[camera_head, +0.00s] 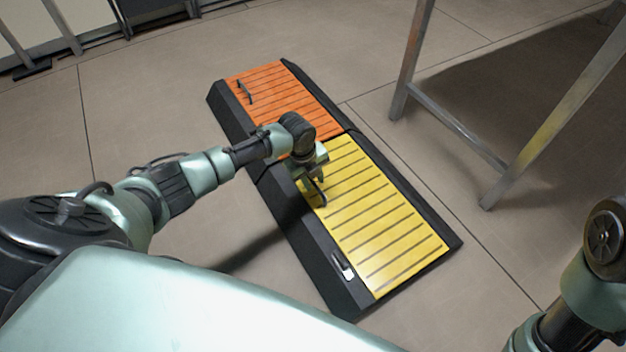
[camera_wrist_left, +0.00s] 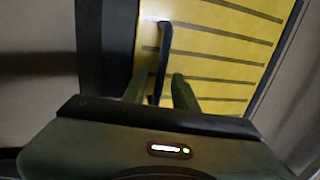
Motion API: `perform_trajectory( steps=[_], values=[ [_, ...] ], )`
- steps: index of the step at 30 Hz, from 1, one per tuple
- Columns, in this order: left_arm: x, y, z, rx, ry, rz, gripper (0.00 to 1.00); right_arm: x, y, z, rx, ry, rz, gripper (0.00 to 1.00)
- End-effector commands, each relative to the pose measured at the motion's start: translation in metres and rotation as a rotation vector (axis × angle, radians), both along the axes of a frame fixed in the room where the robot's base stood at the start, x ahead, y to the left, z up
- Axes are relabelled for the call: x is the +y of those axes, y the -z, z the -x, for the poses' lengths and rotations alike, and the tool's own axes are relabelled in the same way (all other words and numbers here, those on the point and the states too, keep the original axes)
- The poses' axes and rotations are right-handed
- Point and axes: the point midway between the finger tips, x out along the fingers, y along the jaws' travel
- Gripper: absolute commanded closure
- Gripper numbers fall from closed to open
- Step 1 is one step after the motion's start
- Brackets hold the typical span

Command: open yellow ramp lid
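The yellow ramp lid (camera_head: 385,222) lies flat and closed in its black ramp frame in the head view. It fills the top of the left wrist view (camera_wrist_left: 225,48), with dark slots across it. A dark handle (camera_wrist_left: 164,45) stands at its left edge. My left gripper (camera_head: 315,186) is low over that edge, and its fingers (camera_wrist_left: 160,92) are on either side of the handle, with a gap showing on the right. The gripper partly hides the handle in the head view. My right arm shows at the lower right, but its gripper is outside the frame.
An orange ramp lid (camera_head: 290,98) with its own handle (camera_head: 246,92) adjoins behind. A small light-coloured fitting (camera_head: 343,266) sits at the yellow lid's near left corner. A metal-legged stand (camera_head: 462,128) is at the right.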

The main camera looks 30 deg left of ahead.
Motion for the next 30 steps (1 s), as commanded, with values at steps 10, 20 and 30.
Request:
perform_trajectory(
  steps=[10,20,30],
  values=[
    [0.0003,0.0001,0.0003,0.001,-0.001,0.000,1.00,0.0000,0.0002,0.0002,-0.001,0.000,0.000,0.64],
    [0.0004,0.0002,0.0005,0.002,-0.001,-0.001,1.00,0.0001,0.0003,0.0002,0.000,-0.001,0.000,0.64],
    [0.0007,0.0004,0.0007,0.002,-0.001,-0.001,1.00,0.0001,0.0003,-0.0001,0.001,0.000,0.000,0.64]
  ],
)
